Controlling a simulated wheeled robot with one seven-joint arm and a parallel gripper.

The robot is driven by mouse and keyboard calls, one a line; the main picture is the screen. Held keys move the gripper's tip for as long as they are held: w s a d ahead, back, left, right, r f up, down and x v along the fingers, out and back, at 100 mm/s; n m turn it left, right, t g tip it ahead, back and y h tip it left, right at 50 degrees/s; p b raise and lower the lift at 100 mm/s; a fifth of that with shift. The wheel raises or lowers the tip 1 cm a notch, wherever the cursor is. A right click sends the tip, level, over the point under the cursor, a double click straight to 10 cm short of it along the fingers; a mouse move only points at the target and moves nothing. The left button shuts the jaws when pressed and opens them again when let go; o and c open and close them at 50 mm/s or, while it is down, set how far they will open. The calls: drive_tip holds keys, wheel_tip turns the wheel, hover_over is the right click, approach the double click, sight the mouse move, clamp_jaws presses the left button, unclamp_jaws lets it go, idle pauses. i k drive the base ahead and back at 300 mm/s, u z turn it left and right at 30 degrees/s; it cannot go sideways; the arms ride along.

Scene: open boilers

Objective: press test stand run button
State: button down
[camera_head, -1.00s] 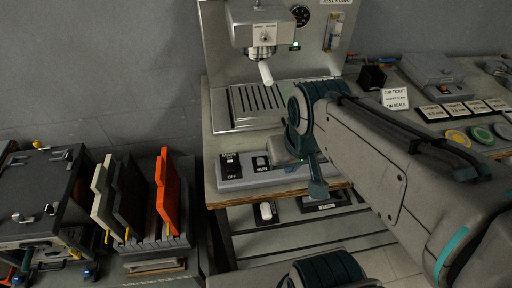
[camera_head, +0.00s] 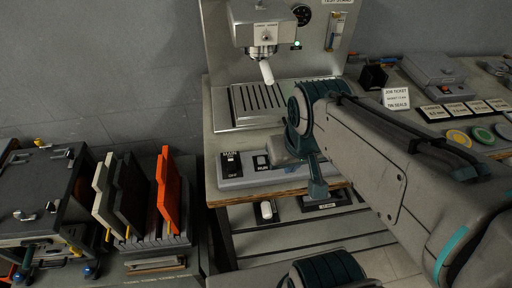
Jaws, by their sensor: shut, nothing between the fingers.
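The test stand (camera_head: 222,60) is a metal machine with a group head, a white handle, a gauge and a lit green lamp (camera_head: 297,45). In front of its drip tray, a grey switch box (camera_head: 240,181) sits at the bench's front edge. It carries a black MAIN/OFF switch (camera_head: 231,165) and, to its right, the white run button (camera_head: 261,162) labelled RUN. My gripper (camera_head: 318,188) shows as teal fingers pointing down, just right of the switch box and apart from the run button. It looks shut and empty. My wrist hides the box's right end.
A rack of upright panels (camera_head: 168,195), one orange, and a dark machine (camera_head: 35,200) stand at left. A job ticket card (camera_head: 396,98), a black block (camera_head: 373,77) and coloured discs (camera_head: 481,134) lie on the bench at right. A drawer shelf is under the bench edge.

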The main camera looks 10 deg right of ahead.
sight(261, 161)
drive_tip(key=k, duration=0.5)
drive_tip(key=z, duration=2.4)
drive_tip(key=k, duration=1.15)
drive_tip(key=u, duration=1.15)
drive_tip(key=i, duration=0.55)
drive_tip(key=u, duration=0.05)
